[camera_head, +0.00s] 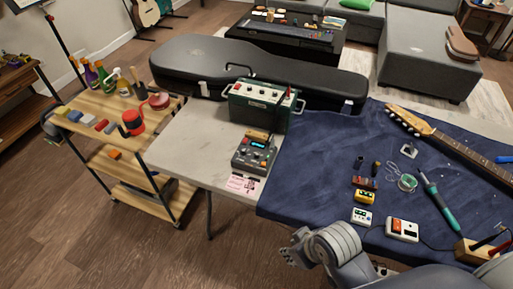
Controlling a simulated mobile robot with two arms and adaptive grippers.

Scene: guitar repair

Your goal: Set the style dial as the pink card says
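The pink card (241,184) lies flat on the light grey tabletop, just in front of a dark multi-knob unit (251,160). The card's writing is too small to read. The unit has a lit blue display (258,144), several knobs and an orange-brown item at its back edge. Which knob is the style dial, and where it points, I cannot tell. Part of my arm shows at the bottom right, over the front edge of the blue mat, apart from the unit. No gripper fingers can be made out, and my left arm does not show.
A green amplifier (256,113) stands behind the unit, with a black guitar case (200,64) beyond. A blue mat (318,150) at right holds a guitar (430,129), pedals and a soldering iron (440,204). A wooden cart (88,130) stands left. Tabletop left of the unit is clear.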

